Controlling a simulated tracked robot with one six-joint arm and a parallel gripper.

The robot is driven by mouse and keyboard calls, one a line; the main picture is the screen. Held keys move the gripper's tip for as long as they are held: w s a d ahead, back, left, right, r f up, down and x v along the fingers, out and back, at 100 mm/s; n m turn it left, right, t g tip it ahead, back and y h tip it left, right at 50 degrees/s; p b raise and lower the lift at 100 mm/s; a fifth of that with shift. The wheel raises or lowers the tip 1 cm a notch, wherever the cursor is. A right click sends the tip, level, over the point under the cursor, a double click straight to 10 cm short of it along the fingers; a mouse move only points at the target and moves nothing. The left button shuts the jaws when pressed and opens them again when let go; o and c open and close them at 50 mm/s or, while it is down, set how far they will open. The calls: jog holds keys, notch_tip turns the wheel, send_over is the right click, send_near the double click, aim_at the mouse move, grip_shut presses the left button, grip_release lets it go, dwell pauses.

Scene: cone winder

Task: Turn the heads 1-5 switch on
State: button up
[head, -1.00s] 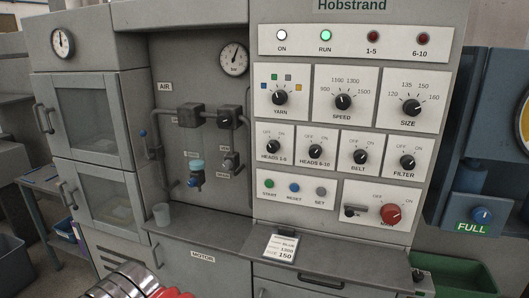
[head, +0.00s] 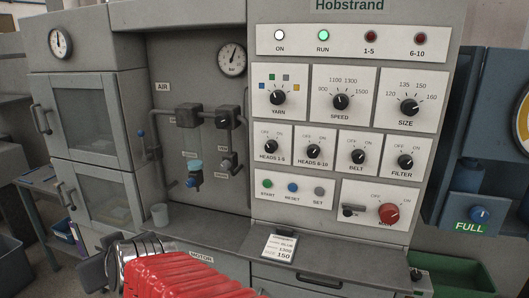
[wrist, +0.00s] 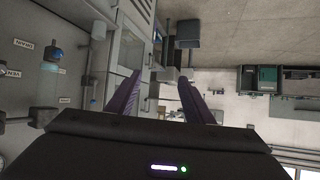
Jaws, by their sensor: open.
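The heads 1-5 switch (head: 270,148) is a black rotary knob on a white plate, marked OFF at left and ON at right. It is at the left of the lower row of knobs in the head view. Its pointer is too small to read surely. The 1-5 lamp (head: 371,37) above is dark red, unlit. My gripper (wrist: 158,80) shows only in the wrist view, its two purple fingers apart with nothing between them. The switch is not seen in the wrist view. In the head view only my red-sleeved arm shows, low and left of the switch.
The heads 6-10 knob (head: 313,151) sits close right of the switch. A ledge with a card (head: 281,246) juts out below the panel. Air fittings (head: 188,115) and a cup (head: 160,215) are at left. The space directly before the switch looks clear.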

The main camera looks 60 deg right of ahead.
jog(key=d+r+m+h, duration=0.2)
jog(key=d+h, duration=0.1)
jog(key=d, duration=0.3)
jog(key=d+r+m+h, duration=0.1)
jog(key=d+r+h, duration=0.1)
jog(key=d, duration=0.5)
jog(key=m+g+h, duration=0.6)
jog(key=g+h, duration=0.2)
jog(key=h, duration=0.2)
send_near(270, 149)
jog(key=s+a, duration=0.1)
jog(key=a, duration=0.4)
jog(key=shift+s+r, duration=0.1)
jog(key=shift+r, duration=0.05)
jog(key=shift+d, duration=0.15)
jog(key=shift+w+d, duration=0.5)
jog(key=shift+d, duration=1.7)
jog(key=shift+w+d, duration=0.5)
jog(key=shift+d, duration=1.75)
jog(key=shift+w+d, duration=0.5)
jog(key=shift+d, duration=1.7)
jog(key=c, duration=1)
jog(key=shift+c, duration=0.2)
